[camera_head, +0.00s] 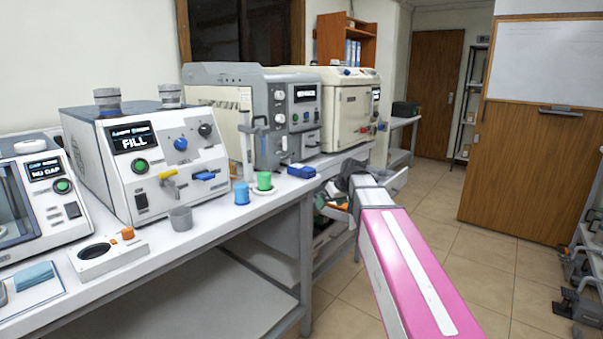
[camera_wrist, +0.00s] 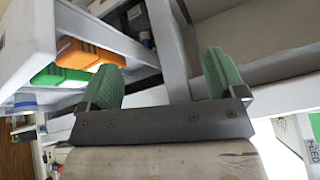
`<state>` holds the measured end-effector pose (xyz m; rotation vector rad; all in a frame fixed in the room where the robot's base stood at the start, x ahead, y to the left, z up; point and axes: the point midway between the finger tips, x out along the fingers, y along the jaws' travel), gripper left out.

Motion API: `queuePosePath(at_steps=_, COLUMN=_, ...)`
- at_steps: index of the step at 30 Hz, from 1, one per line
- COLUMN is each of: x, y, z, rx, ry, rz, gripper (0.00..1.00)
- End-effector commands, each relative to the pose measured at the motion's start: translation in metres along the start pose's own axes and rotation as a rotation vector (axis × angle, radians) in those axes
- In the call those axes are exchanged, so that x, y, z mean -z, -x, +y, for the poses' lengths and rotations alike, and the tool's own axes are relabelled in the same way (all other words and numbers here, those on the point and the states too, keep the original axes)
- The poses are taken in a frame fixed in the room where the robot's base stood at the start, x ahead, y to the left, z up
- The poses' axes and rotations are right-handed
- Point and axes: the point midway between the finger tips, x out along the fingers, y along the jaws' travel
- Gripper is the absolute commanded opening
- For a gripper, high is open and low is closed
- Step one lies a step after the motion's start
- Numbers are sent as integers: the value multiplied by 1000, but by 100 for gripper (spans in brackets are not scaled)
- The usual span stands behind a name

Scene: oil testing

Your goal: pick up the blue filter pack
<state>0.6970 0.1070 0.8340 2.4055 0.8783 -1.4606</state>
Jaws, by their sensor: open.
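In the head view, my pink arm reaches to the bench's far right end and hides much of the tray area.
The bench (camera_head: 225,228) carries several machines, a blue cup (camera_head: 241,194), a green cup (camera_head: 264,181), a grey cup (camera_head: 181,218) and a small blue box (camera_head: 301,171). A lower shelf (camera_head: 195,285) lies beneath.

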Motion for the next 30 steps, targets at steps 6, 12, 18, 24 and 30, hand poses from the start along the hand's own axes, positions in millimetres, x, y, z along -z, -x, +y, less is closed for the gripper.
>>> queuePosePath(at_steps=6, x=91, y=58, z=-15, rx=45, ry=175, rz=135, gripper=89)
queuePosePath(at_steps=12, x=137, y=98, z=-30, rx=66, ry=285, rz=217, gripper=89)
queuePosePath(at_steps=18, x=150, y=107, z=-35, rx=73, ry=318, rz=241, gripper=89)
queuePosePath(at_steps=24, x=155, y=85, z=-38, rx=73, ry=318, rz=240, gripper=89)
queuePosePath(at_steps=30, x=161, y=59, z=-40, rx=72, ry=317, rz=240, gripper=89)
